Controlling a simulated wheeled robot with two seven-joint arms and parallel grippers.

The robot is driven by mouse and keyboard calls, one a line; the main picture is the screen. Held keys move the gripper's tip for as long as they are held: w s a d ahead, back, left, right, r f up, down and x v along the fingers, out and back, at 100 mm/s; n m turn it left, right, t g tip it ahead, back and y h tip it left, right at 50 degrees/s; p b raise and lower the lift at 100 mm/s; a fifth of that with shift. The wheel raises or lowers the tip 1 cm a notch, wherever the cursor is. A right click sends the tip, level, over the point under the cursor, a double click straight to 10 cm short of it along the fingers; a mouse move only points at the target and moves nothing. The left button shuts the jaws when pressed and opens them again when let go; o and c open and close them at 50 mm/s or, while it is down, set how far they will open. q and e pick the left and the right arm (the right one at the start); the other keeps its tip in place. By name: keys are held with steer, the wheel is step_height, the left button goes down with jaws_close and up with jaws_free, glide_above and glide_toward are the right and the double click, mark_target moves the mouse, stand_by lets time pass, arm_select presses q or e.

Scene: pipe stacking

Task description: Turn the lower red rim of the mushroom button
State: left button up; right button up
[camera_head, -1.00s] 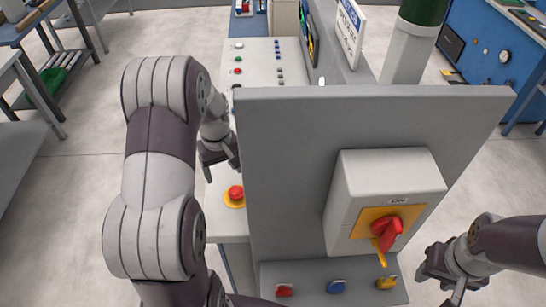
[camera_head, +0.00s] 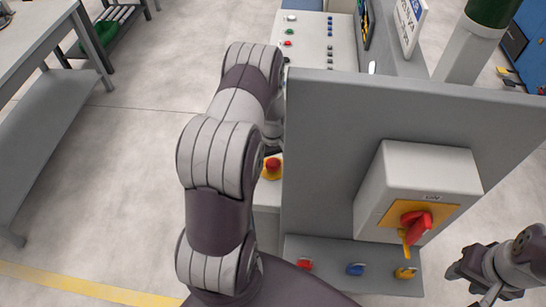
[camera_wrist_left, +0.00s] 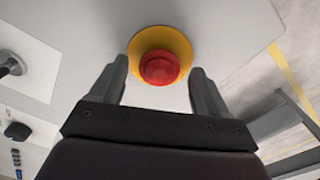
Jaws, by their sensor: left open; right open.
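The red mushroom button (camera_head: 272,166) sits on a yellow round plate beside the grey panel in the head view. In the left wrist view the button (camera_wrist_left: 159,68) is at the upper middle, with its round red rim and yellow plate (camera_wrist_left: 183,45) in sight. My left gripper (camera_wrist_left: 160,70) is open, with one finger on each side of the button in that view. I cannot tell whether the fingers touch it. In the head view my left arm hides most of that gripper. My right gripper (camera_head: 465,284) is open and empty at the lower right, away from the button.
The grey upright panel (camera_head: 350,130) stands right of the button. It carries a box (camera_head: 430,170) with a red rotary switch (camera_head: 416,226). Below are red (camera_head: 304,265), blue (camera_head: 355,269) and yellow (camera_head: 404,273) controls. A grey bench (camera_head: 50,60) is at left.

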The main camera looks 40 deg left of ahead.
arm_select(q)
steer(key=shift+w+f, duration=0.1)
steer(key=shift+f, duration=0.2)
steer(key=c, duration=1)
steer(key=shift+c, duration=0.2)
